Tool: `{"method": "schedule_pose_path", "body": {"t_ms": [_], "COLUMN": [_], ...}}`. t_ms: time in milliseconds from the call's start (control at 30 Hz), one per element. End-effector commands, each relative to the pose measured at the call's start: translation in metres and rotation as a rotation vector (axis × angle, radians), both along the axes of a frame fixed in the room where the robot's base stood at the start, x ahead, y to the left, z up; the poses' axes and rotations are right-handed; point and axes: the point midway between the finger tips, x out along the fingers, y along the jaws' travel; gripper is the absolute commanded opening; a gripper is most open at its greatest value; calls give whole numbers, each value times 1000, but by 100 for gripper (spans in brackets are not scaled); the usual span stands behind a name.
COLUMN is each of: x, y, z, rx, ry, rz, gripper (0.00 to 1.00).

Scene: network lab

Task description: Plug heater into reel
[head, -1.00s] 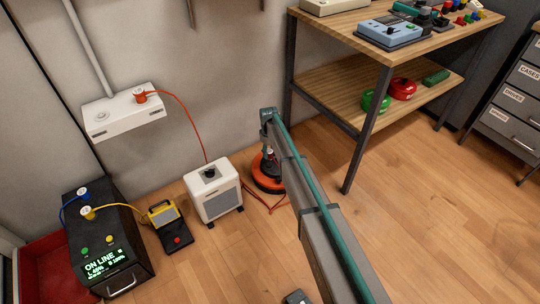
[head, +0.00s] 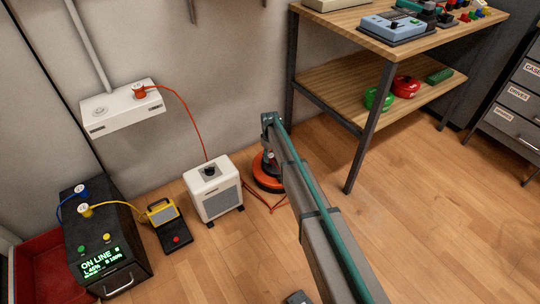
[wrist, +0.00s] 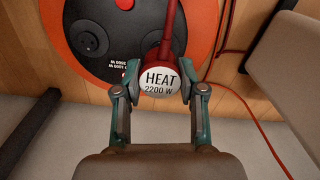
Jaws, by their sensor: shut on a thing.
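My gripper (wrist: 161,94) is shut on the heater plug (wrist: 161,76), whose round white face reads HEAT 2200 W. A red cord runs upward from the plug in the wrist view. The orange reel (wrist: 195,15) lies beyond the gripper on the floor, and its dark socket (wrist: 90,38) shows up and left of the plug, apart from it in the picture. The head view shows the reel (head: 266,182) under my gripper (head: 269,152), partly hidden by my arm. The white heater (head: 213,190) stands left of the reel. The gap between plug and reel cannot be judged.
A white wall outlet box (head: 123,108) holds an orange plug (head: 139,91) whose cord runs down behind the heater. A black power unit (head: 107,240) and a yellow device (head: 162,212) stand left. A wooden shelf unit (head: 347,82) stands right of the reel. Open floor lies right.

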Motion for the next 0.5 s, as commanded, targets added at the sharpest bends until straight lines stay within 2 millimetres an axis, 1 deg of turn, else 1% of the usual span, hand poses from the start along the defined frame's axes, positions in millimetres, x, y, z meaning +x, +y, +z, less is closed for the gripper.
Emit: {"method": "schedule_pose_path", "body": {"t_ms": [33,200,500], "x": [0,0,0], "y": [0,0,0], "z": [-7,-16,-18], "rx": [0,0,0], "ry": [0,0,0], "rz": [0,0,0], "gripper": [4,4,4]}}
